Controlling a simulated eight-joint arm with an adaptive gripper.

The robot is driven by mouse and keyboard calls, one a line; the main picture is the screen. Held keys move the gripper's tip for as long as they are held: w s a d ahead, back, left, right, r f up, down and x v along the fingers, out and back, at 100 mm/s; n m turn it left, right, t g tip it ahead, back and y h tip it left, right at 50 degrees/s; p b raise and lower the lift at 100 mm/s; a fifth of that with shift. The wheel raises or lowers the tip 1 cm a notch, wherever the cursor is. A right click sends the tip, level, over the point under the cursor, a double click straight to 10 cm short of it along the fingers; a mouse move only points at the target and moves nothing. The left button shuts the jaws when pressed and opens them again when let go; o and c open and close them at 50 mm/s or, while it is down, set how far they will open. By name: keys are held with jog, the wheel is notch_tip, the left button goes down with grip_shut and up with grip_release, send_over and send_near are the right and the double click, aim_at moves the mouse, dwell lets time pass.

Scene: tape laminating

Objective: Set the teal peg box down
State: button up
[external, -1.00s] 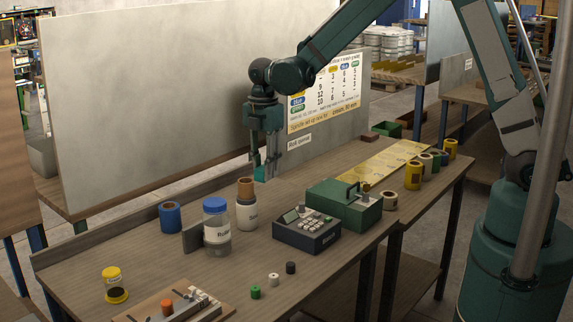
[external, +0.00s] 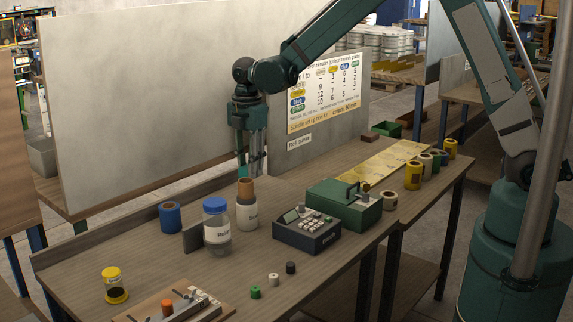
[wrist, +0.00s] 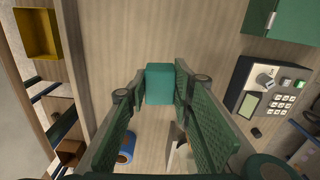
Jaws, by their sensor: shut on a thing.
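The teal peg box (wrist: 160,84) shows in the wrist view as a small teal block between the fingertips. My gripper (wrist: 161,92) is shut on it, with a textured pad on each side. In the external view my gripper (external: 251,170) points down at the back of the workbench (external: 150,251), left of the wall chart and behind the bottle with the brown top. A teal sliver shows at the fingers there. Whether the box touches the bench is hard to tell.
The bottle with the brown top (external: 247,214), a blue-lidded jar (external: 217,232) and a blue roll (external: 170,217) stand in front of my gripper. A keypad device (external: 307,232) and green machine (external: 342,205) are to the right. A mustard tray (wrist: 37,34) shows in the wrist view.

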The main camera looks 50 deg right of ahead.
jog(key=w+a, duration=0.9)
jog(key=w, duration=0.1)
jog(key=shift+a+m, duration=0.15)
jog(key=shift+m, duration=0.25)
jog(key=shift+f, duration=3.1)
jog(key=shift+f, duration=1.85)
jog(key=shift+f+b, duration=0.2)
jog(key=shift+b, duration=0.2)
jog(key=o, duration=0.9)
